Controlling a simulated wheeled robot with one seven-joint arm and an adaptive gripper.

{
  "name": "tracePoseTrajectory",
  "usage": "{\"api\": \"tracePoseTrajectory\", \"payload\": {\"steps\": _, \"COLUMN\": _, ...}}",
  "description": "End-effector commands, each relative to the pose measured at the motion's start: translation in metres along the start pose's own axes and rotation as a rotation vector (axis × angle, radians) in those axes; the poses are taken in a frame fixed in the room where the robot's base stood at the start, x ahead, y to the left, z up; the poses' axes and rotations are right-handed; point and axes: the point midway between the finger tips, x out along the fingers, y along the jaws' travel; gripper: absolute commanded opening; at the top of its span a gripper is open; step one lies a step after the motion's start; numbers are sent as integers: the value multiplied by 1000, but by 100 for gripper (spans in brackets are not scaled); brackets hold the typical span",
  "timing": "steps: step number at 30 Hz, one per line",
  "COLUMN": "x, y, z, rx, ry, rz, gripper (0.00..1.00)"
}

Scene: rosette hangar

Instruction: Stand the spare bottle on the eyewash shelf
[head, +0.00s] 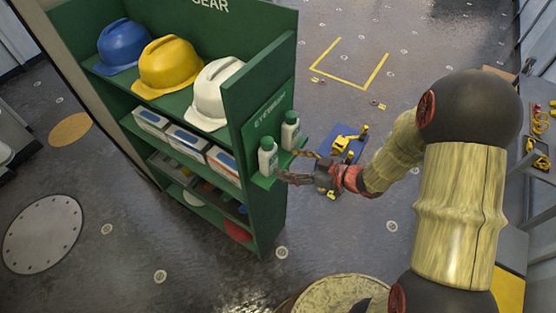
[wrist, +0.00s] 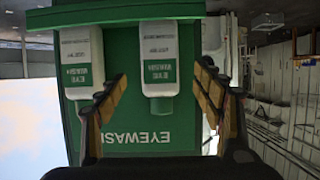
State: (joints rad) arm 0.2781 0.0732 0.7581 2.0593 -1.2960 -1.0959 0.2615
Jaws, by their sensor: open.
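Two white bottles with green caps and green labels stand upright, side by side, on the green eyewash shelf (head: 263,183) on the cabinet's end: a nearer bottle (head: 268,158) and a farther bottle (head: 290,131). The wrist view is upside down and shows the shelf (wrist: 130,14) at the top. There one bottle (wrist: 159,55) appears between my fingers, and the other bottle (wrist: 78,55) is partly behind the left finger. My gripper (head: 290,166) is open at the shelf's front, with nothing held; it also shows in the wrist view (wrist: 163,80). I cannot tell whether a finger touches a bottle.
The green gear cabinet (head: 253,90) holds blue, yellow and white helmets, with boxes below. A blue case (head: 350,130) with yellow items lies behind my gripper. A round drum top (head: 335,296) is at the bottom. A counter with tools stands at right.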

Motion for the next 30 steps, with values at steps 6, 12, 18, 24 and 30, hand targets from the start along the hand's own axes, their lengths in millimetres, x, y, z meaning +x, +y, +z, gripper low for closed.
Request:
{"api": "tracePoseTrajectory", "payload": {"steps": 6, "x": -24, "y": 0, "z": 0, "rx": 0, "ry": 0, "rz": 1, "gripper": 68}}
{"api": "tracePoseTrajectory", "payload": {"steps": 12, "x": -29, "y": 1, "z": -1, "rx": -2, "ry": -2, "rz": 4, "gripper": 68}}
{"api": "tracePoseTrajectory", "payload": {"steps": 18, "x": -41, "y": 47, "z": -23, "rx": -70, "ry": -107, "rz": 174, "gripper": 68}}
{"api": "tracePoseTrajectory", "payload": {"steps": 24, "x": -106, "y": 114, "z": -78, "rx": -88, "ry": -305, "rz": 539, "gripper": 68}}
{"api": "tracePoseTrajectory", "payload": {"steps": 30, "x": -195, "y": 107, "z": -122, "rx": 69, "ry": -448, "rz": 806, "gripper": 68}}
